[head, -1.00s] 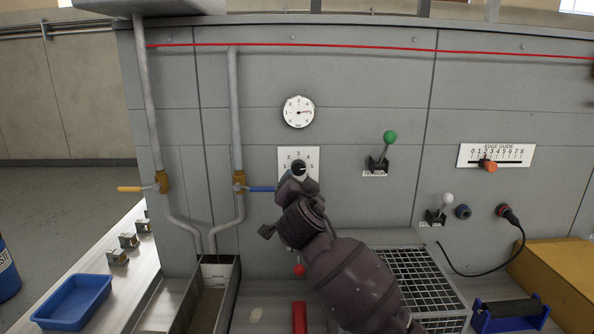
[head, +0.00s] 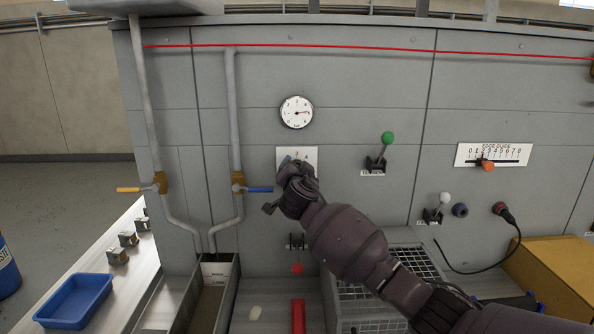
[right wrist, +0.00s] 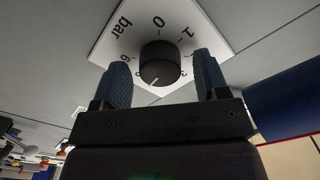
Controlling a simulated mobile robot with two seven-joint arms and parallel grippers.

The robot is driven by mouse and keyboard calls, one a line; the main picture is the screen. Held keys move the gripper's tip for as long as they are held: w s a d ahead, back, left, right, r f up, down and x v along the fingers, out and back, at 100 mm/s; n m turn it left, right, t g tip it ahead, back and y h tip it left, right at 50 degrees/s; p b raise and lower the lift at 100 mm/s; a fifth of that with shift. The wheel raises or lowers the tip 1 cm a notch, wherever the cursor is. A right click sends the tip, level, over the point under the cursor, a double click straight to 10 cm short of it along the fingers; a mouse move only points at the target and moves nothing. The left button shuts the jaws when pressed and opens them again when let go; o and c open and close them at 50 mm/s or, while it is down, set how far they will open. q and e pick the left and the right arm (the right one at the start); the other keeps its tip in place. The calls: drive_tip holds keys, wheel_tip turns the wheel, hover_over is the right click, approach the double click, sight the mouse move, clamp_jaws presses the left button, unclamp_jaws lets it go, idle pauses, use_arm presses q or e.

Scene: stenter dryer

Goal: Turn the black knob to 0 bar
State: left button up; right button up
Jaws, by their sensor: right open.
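The black knob (right wrist: 160,62) sits on a white dial plate (right wrist: 108,38) with numbers and "bar". In the right wrist view the 0 is above the knob, and the knob's white mark points down and slightly left, away from the 0. My right gripper (right wrist: 163,78) is open, with one finger on each side of the knob; I cannot tell if they touch it. In the head view my right gripper (head: 291,170) covers the knob and much of the plate (head: 310,154). A round gauge (head: 296,112) above it has its needle pointing right, near 3. My left gripper is not in view.
A blue-handled valve (head: 258,189) is close left of my gripper. A green-topped lever (head: 387,138) stands to the right, and a wire-mesh box (head: 360,292) is below my arm. The panel around the gauge is clear.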

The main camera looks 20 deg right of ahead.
drive_tip(key=shift+c, duration=0.4)
drive_tip(key=c, duration=0.8)
drive_tip(key=shift+c, duration=0.2)
